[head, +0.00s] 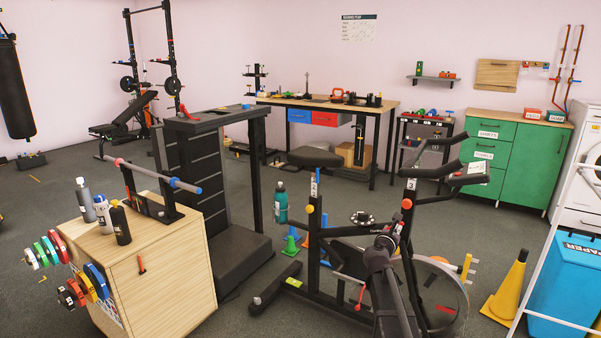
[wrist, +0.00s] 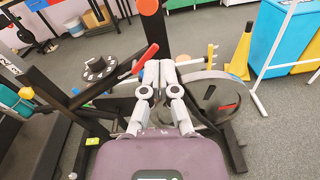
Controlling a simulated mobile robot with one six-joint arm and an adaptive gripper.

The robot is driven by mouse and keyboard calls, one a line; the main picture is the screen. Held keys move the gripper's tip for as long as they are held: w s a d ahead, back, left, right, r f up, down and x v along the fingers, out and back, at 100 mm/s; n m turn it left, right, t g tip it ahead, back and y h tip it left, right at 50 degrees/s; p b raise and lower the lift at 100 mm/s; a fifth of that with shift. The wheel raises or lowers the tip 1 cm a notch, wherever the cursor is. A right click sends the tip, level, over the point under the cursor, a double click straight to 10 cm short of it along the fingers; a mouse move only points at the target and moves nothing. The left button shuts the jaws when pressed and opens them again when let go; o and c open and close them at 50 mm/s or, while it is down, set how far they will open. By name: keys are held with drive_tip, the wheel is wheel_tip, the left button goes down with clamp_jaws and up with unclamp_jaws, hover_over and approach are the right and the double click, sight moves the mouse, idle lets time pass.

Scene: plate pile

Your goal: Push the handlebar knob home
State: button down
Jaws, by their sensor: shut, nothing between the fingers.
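The exercise bike's handlebar post carries a round orange-red knob (head: 407,204) below the handlebars (head: 440,165). In the wrist view the knob (wrist: 148,6) is cut by the top edge, on the dark post, beyond my fingertips. My gripper (wrist: 160,66) is shut and empty. In the head view my gripper (head: 388,238) is in front of the bike frame, lower than the knob and a little left of it. The two are apart. How far the knob stands out from the post I cannot tell.
A red lever (wrist: 146,58) shows just left of my fingertips in the wrist view. A yellow knob (head: 310,209) is on the seat post. The flywheel (head: 440,295) is at the right, with a yellow cone (head: 507,288) beyond. A wooden cabinet (head: 165,280) stands left.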

drive_tip(key=s+a+f+m+g+y, duration=0.35)
drive_tip(key=s+f+m+g, duration=0.6)
drive_tip(key=s+m, duration=0.65)
drive_tip(key=s+a+f+m+g+y, duration=0.2)
drive_tip(key=s+a+f+m+y, duration=0.2)
drive_tip(key=s+a+m, duration=0.3)
drive_tip(key=s+a+f+m+g+y, duration=0.3)
drive_tip(key=s+a+f+m, duration=0.1)
drive_tip(key=s+a, duration=0.45)
wheel_tip(320, 180, up, 30)
drive_tip(key=p, duration=3)
drive_tip(key=shift+d+r+p, duration=0.2)
drive_tip(key=shift+d+p, duration=0.15)
drive_tip(key=shift+d, duration=0.1)
drive_tip(key=shift+t, duration=0.25)
